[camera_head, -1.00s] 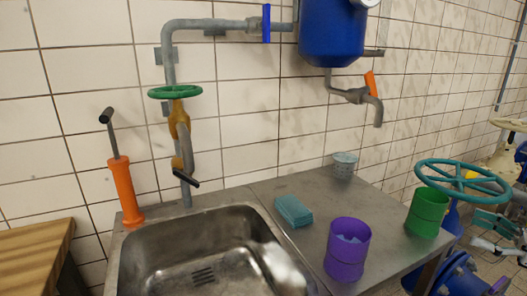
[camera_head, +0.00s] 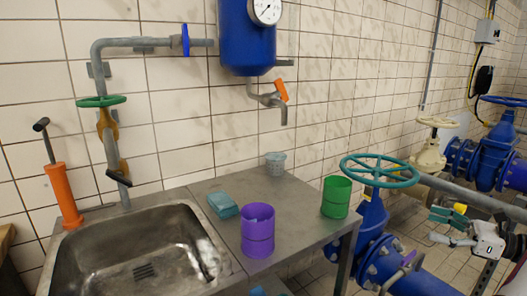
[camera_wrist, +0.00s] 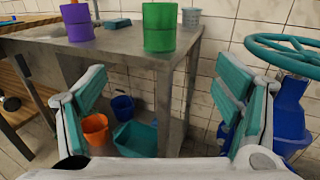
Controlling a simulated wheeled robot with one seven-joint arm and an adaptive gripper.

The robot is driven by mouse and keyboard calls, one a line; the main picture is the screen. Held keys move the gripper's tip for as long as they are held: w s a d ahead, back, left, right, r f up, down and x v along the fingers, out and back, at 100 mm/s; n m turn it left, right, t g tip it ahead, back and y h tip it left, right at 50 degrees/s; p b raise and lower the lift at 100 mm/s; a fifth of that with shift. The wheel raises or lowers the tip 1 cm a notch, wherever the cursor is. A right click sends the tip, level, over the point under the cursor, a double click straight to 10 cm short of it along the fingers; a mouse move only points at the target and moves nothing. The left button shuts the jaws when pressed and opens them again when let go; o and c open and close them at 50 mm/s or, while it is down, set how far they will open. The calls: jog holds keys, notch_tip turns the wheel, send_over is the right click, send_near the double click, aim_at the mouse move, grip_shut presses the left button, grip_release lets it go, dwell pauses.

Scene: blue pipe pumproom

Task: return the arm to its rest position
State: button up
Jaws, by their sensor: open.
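My gripper (camera_head: 447,226) is at the right of the head view, in front of the blue pipework and to the right of the steel counter. In the wrist view my gripper (camera_wrist: 165,90) has its two teal-padded fingers spread wide, with nothing between them. It points toward the counter's right end, and the green cup (camera_wrist: 160,28) stands on the counter beyond the fingers. My arm (camera_head: 490,243) shows only in part at the right edge of the head view.
A teal handwheel (camera_head: 380,171) and blue pipes stand close to my gripper. Buckets (camera_wrist: 96,129) sit under the counter.

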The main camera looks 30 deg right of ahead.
jog(key=w+a+r+n+g+y, duration=0.1)
jog(key=w+a+r+n+g, duration=0.2)
jog(key=a, duration=0.4)
jog(key=w+a+r+n+g+y, duration=0.1)
jog(key=w+a+r+n+g, duration=0.25)
jog(key=a, duration=0.45)
jog(key=w+a+r+n+g+y, duration=0.1)
jog(key=w+a+r+n+g, duration=0.25)
jog(key=a, duration=0.35)
jog(key=s+a+r+n+g+h, duration=0.25)
jog(key=a+n+g, duration=0.35)
jog(key=a, duration=1)
jog(key=s+a+f+n+t+h, duration=0.15)
jog(key=s+a+n+h, duration=0.25)
jog(key=s+n, duration=0.4)
jog(key=s+a+f+n+h, duration=0.2)
jog(key=s+a+n+h, duration=0.35)
jog(key=s, duration=0.35)
notch_tip(320, 180, up, 16)
jog(key=n+t+p, duration=0.1)
jog(key=t+p, duration=0.1)
jog(key=p, duration=1.2)
jog(key=shift+s+d+r+t+y+p, duration=0.2)
jog(key=shift+d+t+y+p, duration=0.15)
jog(key=shift+d+y+p, duration=0.1)
